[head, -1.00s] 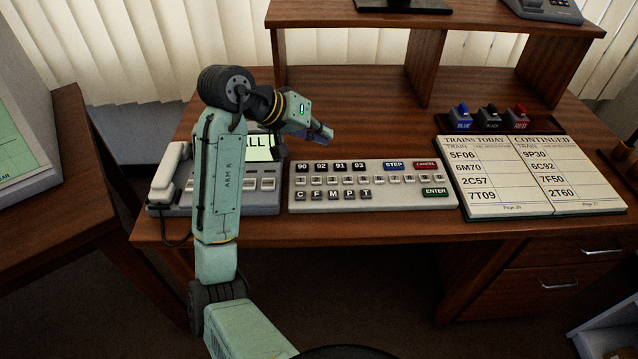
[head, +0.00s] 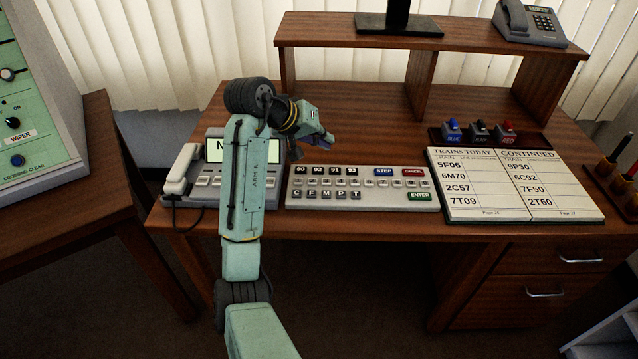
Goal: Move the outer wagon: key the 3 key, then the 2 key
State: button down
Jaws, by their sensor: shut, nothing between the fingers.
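The grey keypad (head: 362,207) lies on the wooden desk, with a row of small number keys across its middle. The 3 key (head: 326,182) and the 2 key (head: 312,182) are in the left part of that row; their digits are too small to read surely. My gripper (head: 328,139) is shut and empty. It appears in the air over the back-left part of the keypad, apart from the keys.
A phone unit with a lit display (head: 262,150) stands left of the keypad, partly hidden by my arm. An open train book (head: 515,185) lies to the right. Blue, black and red switches (head: 480,132) stand behind it. A raised shelf (head: 340,32) spans the back.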

jog(key=shift+f, duration=0.15)
jog(key=b, duration=0.7)
send_over(324, 180)
notch_tip(324, 180, down, 7)
jog(key=shift+w+r, duration=0.1)
jog(key=shift+r, duration=0.05)
jog(key=shift+f, duration=0.95)
jog(key=shift+f, duration=0.1)
dwell(0.3)
jog(key=shift+f, duration=0.3)
jog(key=shift+f, duration=0.4)
dwell(0.5)
jog(key=shift+r, duration=0.1)
jog(key=shift+r+p, duration=0.7)
jog(key=shift+p, duration=0.05)
